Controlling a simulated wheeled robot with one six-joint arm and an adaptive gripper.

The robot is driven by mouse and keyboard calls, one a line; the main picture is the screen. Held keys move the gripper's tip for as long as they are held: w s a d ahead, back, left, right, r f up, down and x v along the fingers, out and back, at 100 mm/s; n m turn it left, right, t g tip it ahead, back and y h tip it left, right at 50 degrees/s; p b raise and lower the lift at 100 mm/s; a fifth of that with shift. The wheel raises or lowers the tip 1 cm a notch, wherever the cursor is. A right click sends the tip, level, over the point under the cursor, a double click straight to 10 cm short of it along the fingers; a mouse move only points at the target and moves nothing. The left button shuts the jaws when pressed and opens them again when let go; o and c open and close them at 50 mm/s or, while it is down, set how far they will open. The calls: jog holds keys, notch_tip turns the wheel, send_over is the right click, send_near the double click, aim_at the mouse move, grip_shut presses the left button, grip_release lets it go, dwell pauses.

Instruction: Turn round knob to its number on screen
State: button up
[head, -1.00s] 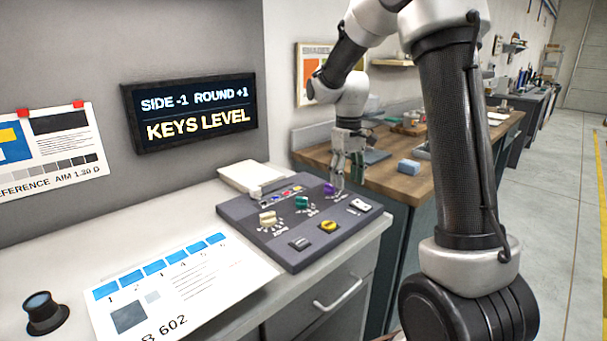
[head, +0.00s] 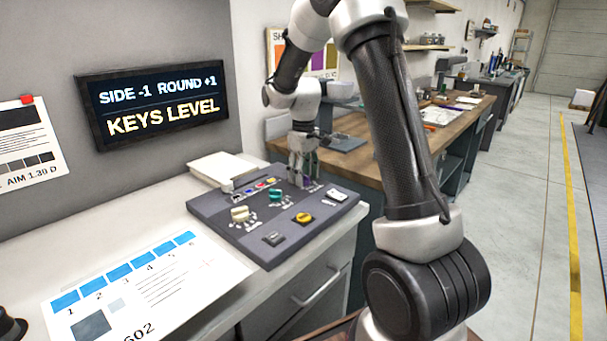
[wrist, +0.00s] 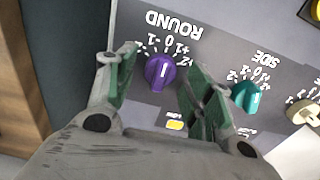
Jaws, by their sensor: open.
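The purple round knob (wrist: 160,72), labelled ROUND, sits on the grey panel (head: 232,235). Its white mark points roughly toward the middle of its scale, near 0; I cannot read it exactly. My gripper (wrist: 158,66) is open, with one green-padded finger on each side of the knob; I cannot tell whether they touch it. In the head view my gripper (head: 303,165) is at the panel's far right and mostly hides this knob. The dark screen (head: 155,105) reads "SIDE -1 ROUND +1" and "KEYS LEVEL".
A teal SIDE knob (wrist: 245,97) stands close beside my right finger, with a cream knob (wrist: 302,112) beyond. A yellow lamp (wrist: 175,125) shows between the fingers. A wooden bench (head: 372,155) stands behind.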

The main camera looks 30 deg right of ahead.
jog(key=c, duration=1)
jog(key=shift+m, duration=2.9)
jog(key=o, duration=1)
notch_tip(320, 180, up, 12)
